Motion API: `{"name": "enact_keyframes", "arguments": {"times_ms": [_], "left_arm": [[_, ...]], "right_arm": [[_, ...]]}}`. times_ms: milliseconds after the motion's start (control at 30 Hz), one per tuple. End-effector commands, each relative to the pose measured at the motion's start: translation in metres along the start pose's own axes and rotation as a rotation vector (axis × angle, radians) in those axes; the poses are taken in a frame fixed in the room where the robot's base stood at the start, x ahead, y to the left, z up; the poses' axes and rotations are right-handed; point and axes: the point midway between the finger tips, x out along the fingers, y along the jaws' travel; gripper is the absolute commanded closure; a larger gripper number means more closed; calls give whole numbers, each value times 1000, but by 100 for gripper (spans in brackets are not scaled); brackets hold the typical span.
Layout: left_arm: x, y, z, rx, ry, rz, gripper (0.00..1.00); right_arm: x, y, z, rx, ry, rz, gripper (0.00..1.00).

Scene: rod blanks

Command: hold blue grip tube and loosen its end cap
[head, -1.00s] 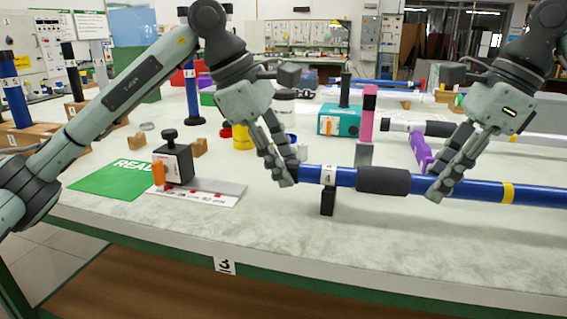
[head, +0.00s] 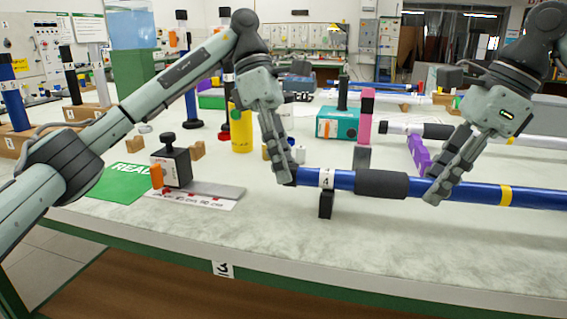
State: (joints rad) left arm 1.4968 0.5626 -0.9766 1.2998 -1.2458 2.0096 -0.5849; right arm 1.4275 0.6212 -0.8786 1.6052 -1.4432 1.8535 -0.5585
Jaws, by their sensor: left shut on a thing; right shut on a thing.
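The blue grip tube (head: 470,191) lies level across the right half of the table in the head view. It has a black grip sleeve (head: 381,184), a white label marked 4 and a yellow band. My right gripper (head: 434,197) is shut on the tube just right of the sleeve. My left gripper (head: 285,179) is shut at the tube's left end, on the dark end cap (head: 292,174). The fingers hide most of the cap, so I cannot tell how far it is turned. A small black support (head: 326,204) stands under the tube near the label.
A black block device (head: 176,165) with an orange part stands left on a grey-white plate, beside a green READY mat (head: 112,186). A yellow cylinder (head: 241,130), a teal box (head: 337,122) and a pink post (head: 366,117) stand behind. The front table strip is clear.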

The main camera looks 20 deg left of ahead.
Motion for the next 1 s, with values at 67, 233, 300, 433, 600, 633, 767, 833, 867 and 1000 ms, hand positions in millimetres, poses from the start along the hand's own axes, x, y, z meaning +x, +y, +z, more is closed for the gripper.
{"name": "enact_keyframes", "arguments": {"times_ms": [67,233,300,433,600,633,767,833,867,1000], "left_arm": [[0,0,0,-2,0,-3,97],[0,0,0,-2,0,-3,97],[0,0,0,-2,0,-3,97],[0,0,0,-1,0,-2,59],[0,0,0,-1,0,-2,47],[0,0,0,-1,0,-2,47],[0,0,0,-1,0,-2,47],[-1,0,0,-1,0,-1,47],[-2,0,0,-1,0,-1,47],[-16,0,0,-2,2,2,47]], "right_arm": [[0,0,0,-1,-1,-1,100],[0,0,0,-1,-1,-1,100],[0,0,0,-1,-1,-1,100],[0,0,0,-1,-1,-1,100],[0,0,0,0,-1,-1,100],[0,0,0,0,0,-1,100],[0,0,0,0,0,-1,100],[0,0,0,0,0,-1,100],[0,0,0,0,0,-1,100],[0,0,0,0,0,-1,100]]}}
